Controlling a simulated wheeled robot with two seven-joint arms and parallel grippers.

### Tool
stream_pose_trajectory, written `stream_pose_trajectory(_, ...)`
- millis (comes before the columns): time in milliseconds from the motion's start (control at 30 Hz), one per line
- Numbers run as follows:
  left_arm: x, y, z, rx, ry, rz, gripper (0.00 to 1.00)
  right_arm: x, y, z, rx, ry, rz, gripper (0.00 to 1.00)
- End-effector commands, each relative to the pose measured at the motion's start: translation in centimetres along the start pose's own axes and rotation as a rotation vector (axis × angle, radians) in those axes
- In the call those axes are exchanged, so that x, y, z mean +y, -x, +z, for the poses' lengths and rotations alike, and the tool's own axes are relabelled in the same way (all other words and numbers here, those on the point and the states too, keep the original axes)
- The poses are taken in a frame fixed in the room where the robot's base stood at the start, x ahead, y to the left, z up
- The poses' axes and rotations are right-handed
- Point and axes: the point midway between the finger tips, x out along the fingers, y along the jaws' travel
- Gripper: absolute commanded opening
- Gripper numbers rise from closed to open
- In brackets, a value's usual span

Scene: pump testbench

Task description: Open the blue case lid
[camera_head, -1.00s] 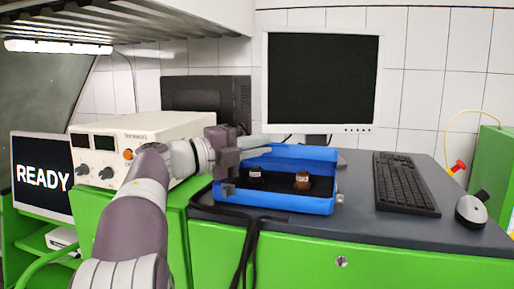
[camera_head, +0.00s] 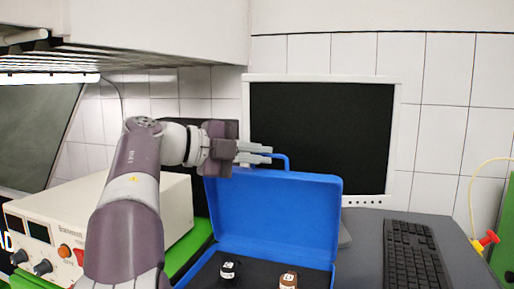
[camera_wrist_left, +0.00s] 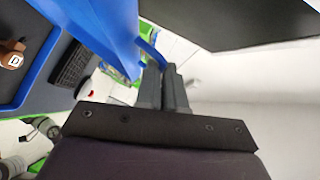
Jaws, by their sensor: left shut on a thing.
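The blue case lid (camera_head: 270,205) stands open, roughly upright, behind the case's dark interior (camera_head: 257,278). A blue handle (camera_head: 287,162) sits on its top edge. My left gripper (camera_head: 262,153) is at that top edge, shut on the handle. In the left wrist view, the fingers (camera_wrist_left: 165,88) meet the blue handle (camera_wrist_left: 149,52) beside the lid (camera_wrist_left: 100,28); the exact contact is partly hidden. A small dark bottle (camera_head: 229,270) and a brown bottle (camera_head: 288,280) stand in the case. My right gripper is not in view.
A monitor (camera_head: 320,135) stands close behind the lid. A keyboard (camera_head: 412,255) lies to the right on the grey worktop (camera_head: 365,245). A beige power supply (camera_head: 178,208) is at the left. A shelf (camera_head: 160,35) hangs above my left arm.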

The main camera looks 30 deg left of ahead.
Motion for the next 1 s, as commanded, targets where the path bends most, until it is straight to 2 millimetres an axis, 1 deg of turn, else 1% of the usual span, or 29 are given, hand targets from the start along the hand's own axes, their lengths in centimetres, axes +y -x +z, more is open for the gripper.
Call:
stream_pose_trajectory(33,-0.7,-0.2,0.1,0.003,0.014,0.015,0.0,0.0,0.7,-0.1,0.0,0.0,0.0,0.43)
stream_pose_trajectory(300,-1.4,-1.4,1.2,0.002,0.086,0.088,0.0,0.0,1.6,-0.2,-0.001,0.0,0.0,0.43)
stream_pose_trajectory(533,-1.5,-1.8,1.7,0.0,0.106,0.107,0.0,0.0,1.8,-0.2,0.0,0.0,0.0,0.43)
stream_pose_trajectory(900,-1.6,-1.8,1.6,-0.001,0.106,0.107,0.0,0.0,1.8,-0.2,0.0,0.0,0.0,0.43)
stream_pose_trajectory(933,-1.6,-1.8,1.6,0.0,0.106,0.107,0.18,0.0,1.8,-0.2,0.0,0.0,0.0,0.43)
stream_pose_trajectory(967,-1.6,-1.8,1.6,0.0,0.106,0.107,0.28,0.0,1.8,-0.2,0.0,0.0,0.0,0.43)
stream_pose_trajectory(1000,-1.6,-1.8,1.6,0.0,0.107,0.108,0.34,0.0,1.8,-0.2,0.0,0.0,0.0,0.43)
